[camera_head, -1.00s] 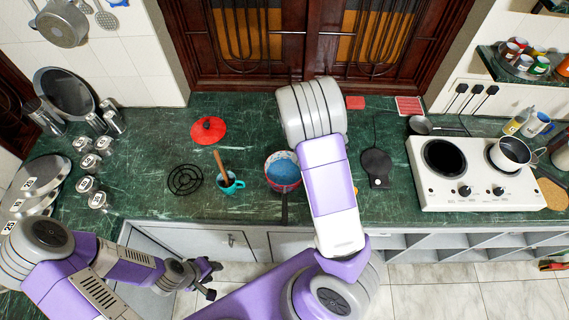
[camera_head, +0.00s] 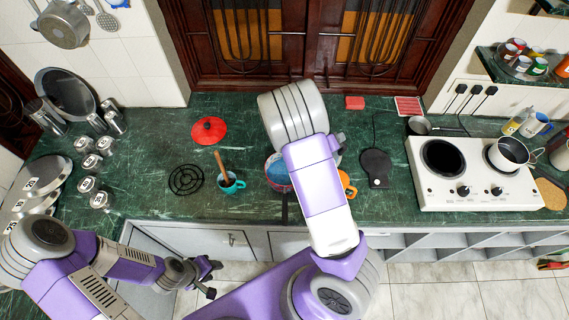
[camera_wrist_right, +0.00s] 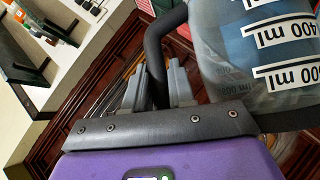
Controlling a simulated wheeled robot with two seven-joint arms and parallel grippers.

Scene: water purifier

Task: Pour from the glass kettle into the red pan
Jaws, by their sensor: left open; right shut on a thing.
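The red pan (camera_head: 277,184) sits on the green counter with blue contents, its dark handle pointing to the front edge. My right forearm covers part of it. My right gripper (camera_wrist_right: 158,85) is shut on the black handle of the glass kettle (camera_wrist_right: 235,60), whose clear body with white ml markings fills the upper right of the wrist view, strongly tilted in that picture. In the head view the kettle is mostly hidden behind my arm, and whether liquid flows cannot be told. My left gripper (camera_head: 210,277) is open and empty in front of the counter.
An orange mug (camera_head: 347,184) stands to the right. A red lid (camera_head: 208,130) lies behind. A white stove (camera_head: 470,195) is further right.

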